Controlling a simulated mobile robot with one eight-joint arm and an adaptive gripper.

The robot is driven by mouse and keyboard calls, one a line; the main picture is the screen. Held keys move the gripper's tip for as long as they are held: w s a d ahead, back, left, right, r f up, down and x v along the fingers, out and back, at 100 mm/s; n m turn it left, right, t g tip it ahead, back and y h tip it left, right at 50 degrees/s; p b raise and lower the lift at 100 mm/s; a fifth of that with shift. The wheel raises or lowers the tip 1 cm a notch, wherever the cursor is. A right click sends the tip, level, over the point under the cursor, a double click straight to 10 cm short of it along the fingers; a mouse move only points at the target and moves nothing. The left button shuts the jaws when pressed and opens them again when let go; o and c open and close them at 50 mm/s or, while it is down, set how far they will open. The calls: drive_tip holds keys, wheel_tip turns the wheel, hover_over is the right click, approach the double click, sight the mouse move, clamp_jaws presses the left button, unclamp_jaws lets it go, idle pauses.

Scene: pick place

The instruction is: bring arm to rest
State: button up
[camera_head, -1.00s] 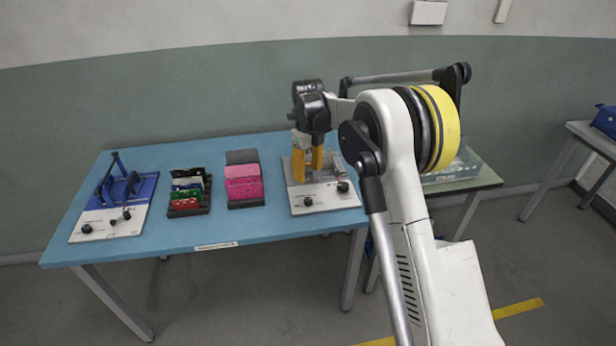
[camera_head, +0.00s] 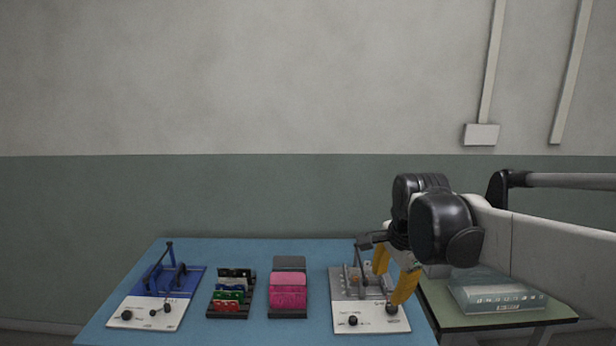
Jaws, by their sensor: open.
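My arm reaches in from the right side of the head view. My gripper (camera_head: 393,280) has orange fingers that are spread apart, and nothing shows between them. It hangs over the right part of the grey-and-white device (camera_head: 371,318) on the blue table (camera_head: 215,255). The gripper and wrist cover part of that device and the table's right edge. I cannot tell whether the fingers touch the device.
A blue-and-white device (camera_head: 145,312) stands at the table's left. A dark rack (camera_head: 232,309) of coloured pieces and a dark holder (camera_head: 288,265) with pink pieces (camera_head: 288,292) stand in the middle. A clear box (camera_head: 500,296) sits on the green table (camera_head: 450,318) at right.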

drive_tip(key=s+d+f+n+t, duration=0.1)
drive_tip(key=s+f+n, duration=0.1)
drive_tip(key=s+n, duration=0.5)
drive_tip(key=s+f+n+t, duration=0.1)
drive_tip(key=s+n, duration=0.5)
drive_tip(key=s, duration=0.6)
drive_tip(key=shift+s+d+f+n+t, duration=0.3)
drive_tip(key=shift+d+f+n+t, duration=0.1)
drive_tip(key=shift+t, duration=0.3)
